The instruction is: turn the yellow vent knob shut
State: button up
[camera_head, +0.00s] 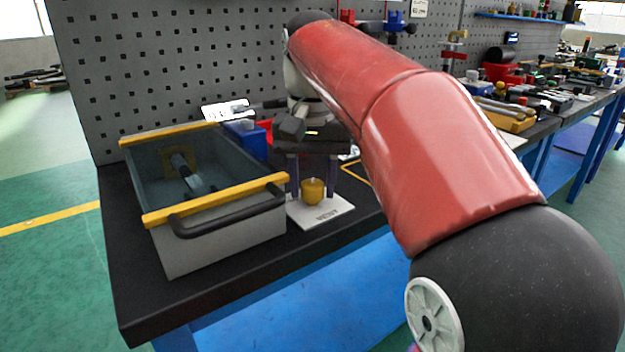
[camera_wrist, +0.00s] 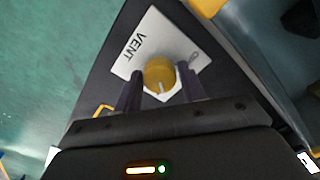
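The yellow vent knob (camera_head: 313,191) sits on a white plate (camera_head: 332,211) marked VENT, on the dark bench top. In the wrist view the knob (camera_wrist: 160,74) shows a pale pointer line on its face, towards the lower part of the picture. My gripper (camera_head: 312,192) is above the plate and points down at the knob. In the wrist view its two dark fingers (camera_wrist: 160,80) stand apart, one on each side of the knob. Gaps seem to show between the fingers and the knob, and contact cannot be made out.
A grey bin (camera_head: 222,240) with yellow rims and a black handle stands just left of the plate. A blue box (camera_head: 248,140) is behind it. A pegboard (camera_head: 180,60) rises at the back. Bare bench top lies in front of the plate.

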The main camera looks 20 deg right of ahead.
aim_at(311, 183)
jog(key=o, duration=0.3)
jog(key=shift+r, duration=0.1)
jog(key=shift+r, duration=3.8)
jog(key=shift+a, duration=0.1)
